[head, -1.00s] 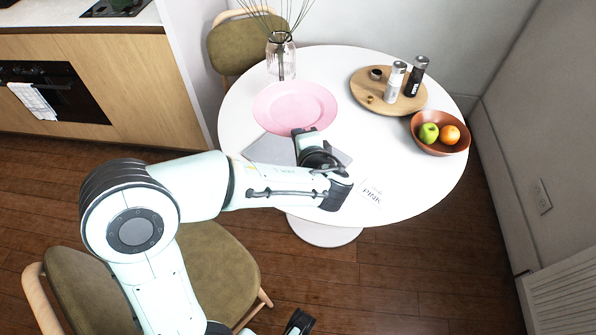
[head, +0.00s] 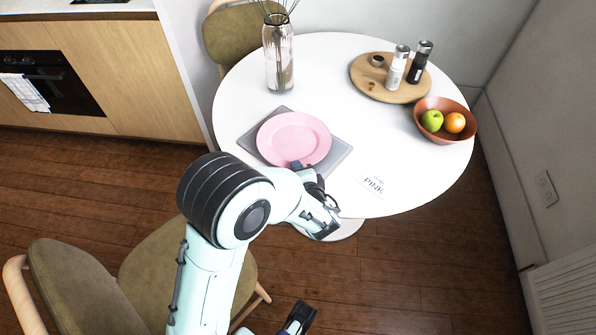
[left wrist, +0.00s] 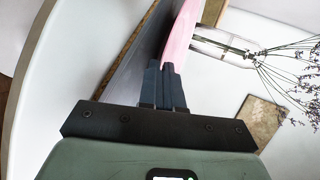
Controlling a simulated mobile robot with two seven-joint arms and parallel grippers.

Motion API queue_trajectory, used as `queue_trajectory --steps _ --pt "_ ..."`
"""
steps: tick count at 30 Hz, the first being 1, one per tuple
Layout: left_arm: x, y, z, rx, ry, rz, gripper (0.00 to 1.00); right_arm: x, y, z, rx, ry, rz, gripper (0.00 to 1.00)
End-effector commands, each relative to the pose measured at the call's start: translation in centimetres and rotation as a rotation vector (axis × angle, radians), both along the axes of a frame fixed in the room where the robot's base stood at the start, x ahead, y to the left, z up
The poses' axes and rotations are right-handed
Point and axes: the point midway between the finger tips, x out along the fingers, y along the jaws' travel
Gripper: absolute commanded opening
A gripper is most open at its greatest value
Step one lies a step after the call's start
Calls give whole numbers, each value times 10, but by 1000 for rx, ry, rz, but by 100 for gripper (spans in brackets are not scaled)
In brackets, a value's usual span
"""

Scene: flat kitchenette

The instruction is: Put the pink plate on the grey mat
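The pink plate (head: 293,138) lies over the grey mat (head: 340,155) near the front of the round white table; the mat's corners show around it. My left gripper (head: 298,166) is at the plate's near rim. In the left wrist view, its fingers (left wrist: 167,78) are together on the edge of the pink plate (left wrist: 181,35), with the grey mat (left wrist: 140,62) close beside it. I cannot tell whether the plate touches the mat all round. My right gripper (head: 299,318) shows at the bottom, low over the floor and away from the table; its opening is unclear.
A glass vase (head: 279,60) with stems stands behind the plate. A wooden board (head: 365,88) with shakers and a brown bowl (head: 463,134) of fruit are at the right. Chairs stand behind and at lower left.

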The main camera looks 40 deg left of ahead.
Motion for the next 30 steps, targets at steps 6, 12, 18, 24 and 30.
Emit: queue_trajectory --steps 6,12,18,24,30 --pt "1 0 -4 1 -5 0 0 2 -1 -1 -2 -4 -1 43" --pt "1 0 -5 2 -4 0 0 3 -1 -3 -3 -8 -3 43" --pt "0 0 -6 0 -2 -1 14 4 -1 -3 -4 -9 -4 43" --pt "0 0 -4 0 -2 -1 14 3 -1 -1 -3 -7 -3 43" --pt "-13 -18 6 -3 -2 -4 14 -2 1 4 4 7 2 43"
